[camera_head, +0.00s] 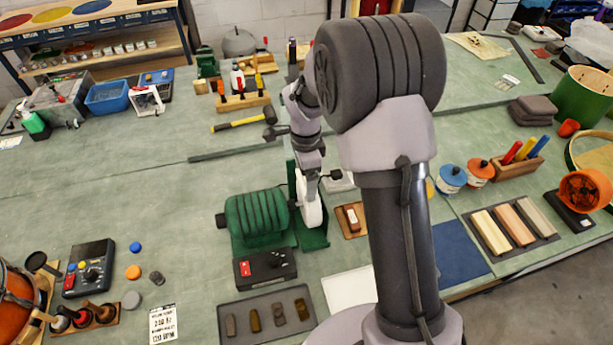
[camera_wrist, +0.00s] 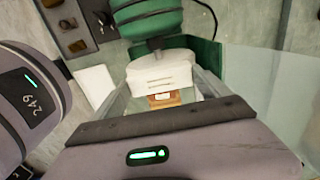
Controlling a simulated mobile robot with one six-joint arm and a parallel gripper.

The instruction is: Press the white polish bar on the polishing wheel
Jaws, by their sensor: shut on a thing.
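The green motor (camera_head: 255,215) stands on the bench with the white polishing wheel (camera_head: 311,210) at its right end, by a green guard. My gripper (camera_head: 308,180) points down at the wheel from above. In the wrist view the motor (camera_wrist: 150,20) is at the top, and the pale wheel (camera_wrist: 162,73) shows edge-on between my fingers. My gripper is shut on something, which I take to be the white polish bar. I cannot tell the bar apart from the pale wheel, nor whether they touch.
A control box (camera_head: 265,267) and a tray of dark bars (camera_head: 233,341) lie in front of the motor. A small wooden holder (camera_head: 351,232) is right of the wheel. A hammer (camera_head: 240,124) lies behind.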

